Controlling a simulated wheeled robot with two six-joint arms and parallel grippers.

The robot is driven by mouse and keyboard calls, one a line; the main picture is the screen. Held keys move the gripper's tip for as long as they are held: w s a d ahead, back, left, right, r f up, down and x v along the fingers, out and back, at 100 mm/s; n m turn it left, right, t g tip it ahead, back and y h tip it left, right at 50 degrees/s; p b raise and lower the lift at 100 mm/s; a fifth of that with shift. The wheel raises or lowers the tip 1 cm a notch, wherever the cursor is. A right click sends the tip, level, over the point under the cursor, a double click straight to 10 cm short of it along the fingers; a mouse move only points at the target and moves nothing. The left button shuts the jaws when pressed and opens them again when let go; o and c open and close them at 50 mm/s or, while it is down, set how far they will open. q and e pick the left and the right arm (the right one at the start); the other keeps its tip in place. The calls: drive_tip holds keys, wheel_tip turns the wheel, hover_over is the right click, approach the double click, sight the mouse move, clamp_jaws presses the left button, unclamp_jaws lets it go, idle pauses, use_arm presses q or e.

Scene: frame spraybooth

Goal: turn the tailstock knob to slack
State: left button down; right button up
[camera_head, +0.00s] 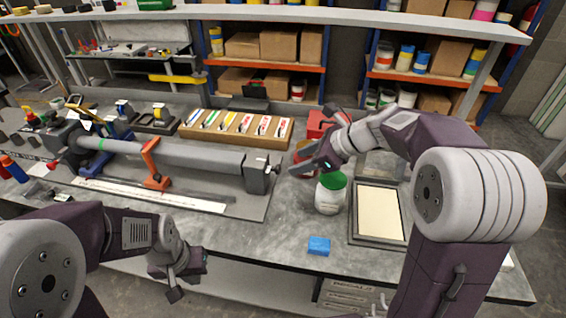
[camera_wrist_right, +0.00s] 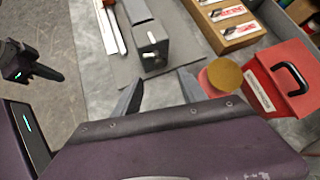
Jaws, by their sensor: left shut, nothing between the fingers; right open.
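The tailstock is a dark block (camera_head: 260,174) at the right end of the long grey tube (camera_head: 195,156); it also shows in the right wrist view (camera_wrist_right: 150,46). Its right face carries a small light pin or handle (camera_wrist_right: 154,62), apparently the knob; I cannot tell its setting. My right gripper (camera_head: 306,166) is open and empty, a little right of the tailstock and apart from it. In the right wrist view its fingers (camera_wrist_right: 158,92) point toward the block. My left gripper (camera_head: 180,280) is shut and empty, low in front of the bench edge.
A white jar with a green lid (camera_head: 331,194) stands beneath my right forearm. A red box (camera_wrist_right: 282,80) and a round yellow-topped thing (camera_wrist_right: 224,75) stand right of my right fingers.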

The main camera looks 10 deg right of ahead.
sight(279, 170)
drive_tip(key=b+x, duration=0.1)
drive_tip(key=x, duration=0.7)
drive_tip(key=shift+w+a+f, duration=0.15)
drive_tip(key=shift+f, duration=0.05)
clamp_jaws()
drive_tip(key=n+t+b, duration=0.1)
drive_tip(key=t+b, duration=0.1)
drive_tip(key=b, duration=0.4)
drive_tip(key=n+t+b, duration=0.1)
drive_tip(key=b, duration=0.5)
drive_tip(key=n+t+b, duration=0.1)
drive_tip(key=t+b, duration=0.1)
drive_tip(key=b, duration=0.4)
drive_tip(key=shift+s+f+t+h, duration=0.3)
drive_tip(key=shift+s+f+h, duration=0.05)
drive_tip(key=shift+h, duration=0.05)
drive_tip(key=shift+r, duration=0.1)
